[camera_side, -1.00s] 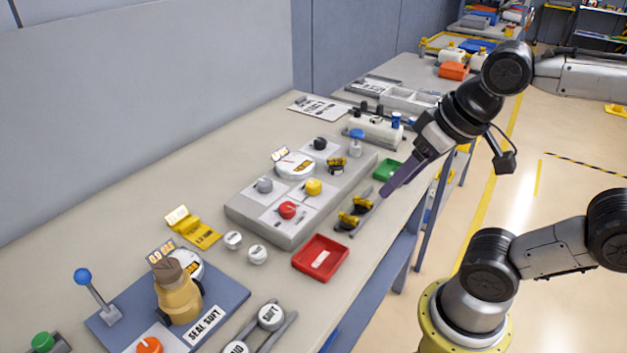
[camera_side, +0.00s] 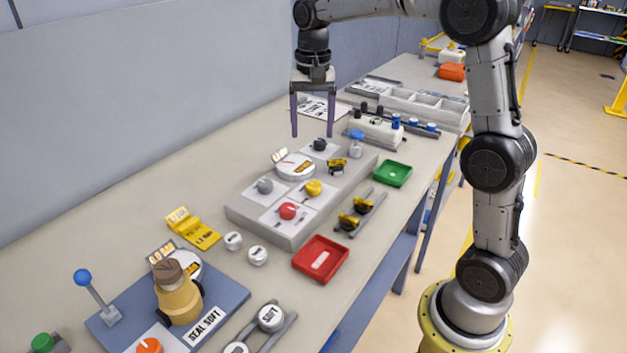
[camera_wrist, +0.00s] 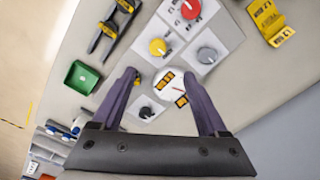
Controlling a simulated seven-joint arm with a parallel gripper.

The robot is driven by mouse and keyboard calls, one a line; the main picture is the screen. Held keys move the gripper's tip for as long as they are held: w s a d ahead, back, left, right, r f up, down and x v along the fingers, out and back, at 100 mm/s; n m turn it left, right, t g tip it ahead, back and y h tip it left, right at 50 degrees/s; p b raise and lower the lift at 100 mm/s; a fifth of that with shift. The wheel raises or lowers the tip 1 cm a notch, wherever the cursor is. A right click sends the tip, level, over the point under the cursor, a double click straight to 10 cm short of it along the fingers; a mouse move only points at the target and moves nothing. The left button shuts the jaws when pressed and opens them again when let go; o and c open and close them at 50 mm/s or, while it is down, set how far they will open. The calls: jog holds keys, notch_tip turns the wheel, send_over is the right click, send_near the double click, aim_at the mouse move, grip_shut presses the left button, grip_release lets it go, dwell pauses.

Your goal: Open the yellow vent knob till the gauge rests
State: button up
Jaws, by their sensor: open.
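The yellow vent knob (camera_side: 313,187) sits on a white plate on the grey panel block (camera_side: 240,214). It also shows in the wrist view (camera_wrist: 159,47). The round white gauge (camera_side: 295,166) lies behind it on the same block, with a small display tag beside it. In the wrist view the gauge (camera_wrist: 168,87) shows a red needle, but its reading is too small to tell. My gripper (camera_side: 314,134) points down, open and empty, above the far end of the block. Its fingers (camera_wrist: 168,80) are spread wide in the wrist view, apart from the knob.
A red knob (camera_side: 288,210), a grey knob (camera_side: 265,186) and a black knob (camera_side: 320,144) surround the yellow one. A red tray (camera_side: 320,259) and a green tray (camera_side: 392,173) stand to the right.

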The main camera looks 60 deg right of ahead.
aim_at(314, 184)
jog(key=f, duration=1.4)
jog(key=shift+d+f, duration=0.2)
jog(key=shift+f, duration=0.1)
grip_shut()
